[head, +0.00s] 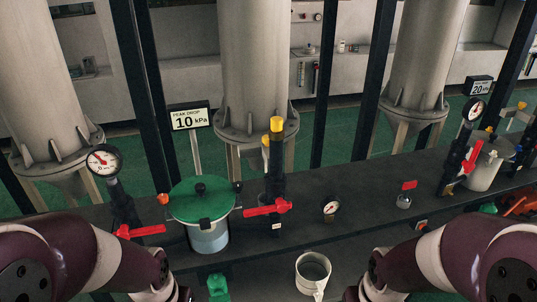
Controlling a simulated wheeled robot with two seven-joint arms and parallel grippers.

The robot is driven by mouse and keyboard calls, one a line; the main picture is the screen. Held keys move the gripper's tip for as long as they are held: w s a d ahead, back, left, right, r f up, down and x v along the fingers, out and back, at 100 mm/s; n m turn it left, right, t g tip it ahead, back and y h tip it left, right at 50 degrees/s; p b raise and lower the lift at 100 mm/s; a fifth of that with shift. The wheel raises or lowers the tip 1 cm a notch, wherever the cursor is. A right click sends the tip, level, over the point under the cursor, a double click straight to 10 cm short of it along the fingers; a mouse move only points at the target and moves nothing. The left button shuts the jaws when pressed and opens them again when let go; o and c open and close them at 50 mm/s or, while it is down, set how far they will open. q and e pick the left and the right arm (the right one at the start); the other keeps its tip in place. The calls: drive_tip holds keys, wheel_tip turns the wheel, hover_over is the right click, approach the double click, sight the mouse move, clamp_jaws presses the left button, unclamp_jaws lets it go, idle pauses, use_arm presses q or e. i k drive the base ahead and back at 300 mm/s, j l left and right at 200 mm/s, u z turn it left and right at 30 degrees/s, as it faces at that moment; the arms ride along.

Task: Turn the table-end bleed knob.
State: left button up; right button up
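No part in view is clearly marked as the table-end bleed knob, and I cannot tell which fitting it is. A green knob-like part (219,286) shows at the front edge of the dark table, below the green-lidded vessel. A small orange part (421,225) sits at the table's front edge on the right. Another green part (488,208) is on the right, close to red handles. My two arms come in at the lower left and lower right. Both grippers are below the frame and do not show.
The dark table (345,205) carries a green-lidded vessel (203,200), a valve with a red lever (268,208), a dial gauge (331,209) and a sign reading 10 kPa (189,118). A white cup (312,272) stands in front. Large grey columns (262,60) stand behind.

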sight(265, 139)
drive_tip(key=i+l, duration=0.15)
drive_tip(key=l, duration=0.2)
drive_tip(key=i+l+u, duration=0.1)
drive_tip(key=l, duration=0.3)
drive_tip(key=i+l, duration=0.25)
drive_tip(key=l, duration=0.15)
drive_tip(key=i+l, duration=0.15)
drive_tip(key=l, duration=0.2)
drive_tip(key=i+l+u, duration=0.1)
drive_tip(key=l, duration=0.3)
drive_tip(key=i, duration=0.05)
